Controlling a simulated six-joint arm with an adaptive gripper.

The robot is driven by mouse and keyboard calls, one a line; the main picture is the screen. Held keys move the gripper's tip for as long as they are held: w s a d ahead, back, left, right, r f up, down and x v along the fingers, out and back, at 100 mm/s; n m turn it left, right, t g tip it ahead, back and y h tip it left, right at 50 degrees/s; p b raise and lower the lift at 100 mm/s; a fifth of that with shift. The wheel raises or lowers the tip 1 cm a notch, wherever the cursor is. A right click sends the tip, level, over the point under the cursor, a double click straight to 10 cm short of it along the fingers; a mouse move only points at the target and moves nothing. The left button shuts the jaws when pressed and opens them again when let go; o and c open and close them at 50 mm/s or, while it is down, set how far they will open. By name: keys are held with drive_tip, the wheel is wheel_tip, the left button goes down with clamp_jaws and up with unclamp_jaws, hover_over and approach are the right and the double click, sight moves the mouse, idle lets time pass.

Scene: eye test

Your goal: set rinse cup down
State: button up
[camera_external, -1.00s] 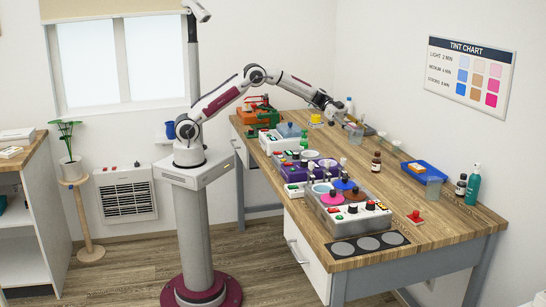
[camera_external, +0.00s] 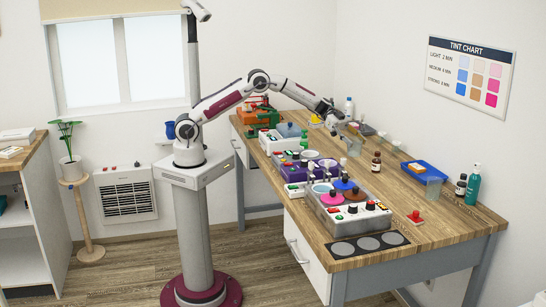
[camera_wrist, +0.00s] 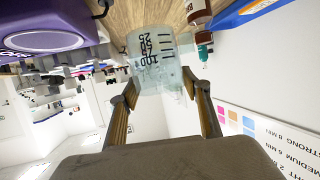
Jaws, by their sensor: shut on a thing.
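The rinse cup, a clear, slightly greenish measuring cup with dark marks, is between the fingers of my gripper (camera_wrist: 160,86) in the wrist view, where the cup (camera_wrist: 150,48) shows above the fingertips. In the external view my gripper (camera_external: 346,132) is over the back half of the wooden table (camera_external: 440,228), with the cup (camera_external: 354,148) just below it. The gripper is shut on the cup. The cup's base is close to the tabletop; I cannot tell whether it touches.
A purple unit (camera_external: 326,166) stands left of the cup and a brown bottle (camera_external: 376,161) to its right. Other clear cups (camera_external: 396,146) stand farther right. A blue tray (camera_external: 412,167) and a green pump bottle (camera_external: 473,187) are near the right edge. Bare wood lies around the brown bottle.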

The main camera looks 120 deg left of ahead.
sight(354, 156)
drive_tip(key=shift+f, duration=1.95)
drive_tip(key=shift+f, duration=1.85)
drive_tip(key=shift+f, duration=0.1)
drive_tip(key=o, duration=1)
